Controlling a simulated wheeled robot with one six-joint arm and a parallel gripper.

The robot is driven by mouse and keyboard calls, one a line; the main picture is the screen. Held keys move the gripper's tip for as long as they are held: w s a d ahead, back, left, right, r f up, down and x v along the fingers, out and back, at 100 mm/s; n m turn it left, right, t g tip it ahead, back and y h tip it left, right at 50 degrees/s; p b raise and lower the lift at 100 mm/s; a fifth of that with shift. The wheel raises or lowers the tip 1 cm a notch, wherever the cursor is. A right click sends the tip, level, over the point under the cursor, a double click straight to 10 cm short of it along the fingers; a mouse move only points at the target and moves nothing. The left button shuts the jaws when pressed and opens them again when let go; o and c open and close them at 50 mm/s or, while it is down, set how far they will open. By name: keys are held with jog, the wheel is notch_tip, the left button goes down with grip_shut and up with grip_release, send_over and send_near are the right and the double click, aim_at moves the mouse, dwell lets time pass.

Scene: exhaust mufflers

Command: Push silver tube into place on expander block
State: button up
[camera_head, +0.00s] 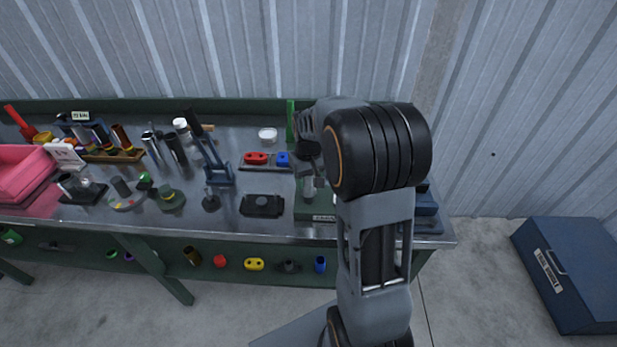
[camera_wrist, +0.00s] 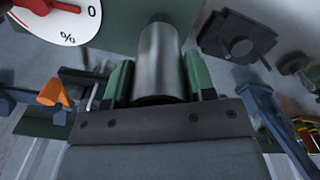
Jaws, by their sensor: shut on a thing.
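The silver tube (camera_wrist: 160,58) stands out between the two green-padded fingers of my gripper (camera_wrist: 158,82) in the wrist view. My gripper is shut on it, with a finger along each side. The tube's far end points at the green expander block (camera_wrist: 108,28), and a narrower dark end shows there. I cannot tell how far the tube sits on the block. In the head view the tube (camera_head: 308,187) shows just left of my arm, over the block (camera_head: 313,208) near the bench's front right. My arm hides most of the block and my gripper there.
A white dial (camera_wrist: 70,18) with a red pointer is close at the upper left in the wrist view. A black plate fixture (camera_head: 262,205) and a blue lever press (camera_head: 218,173) stand left of the block. A blue toolbox (camera_head: 572,270) is on the floor at right.

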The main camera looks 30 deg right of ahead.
jog(key=shift+f+b, duration=1.25)
jog(key=shift+f, duration=0.55)
jog(key=shift+f, duration=0.1)
jog(key=o, duration=1)
jog(key=shift+c, duration=0.2)
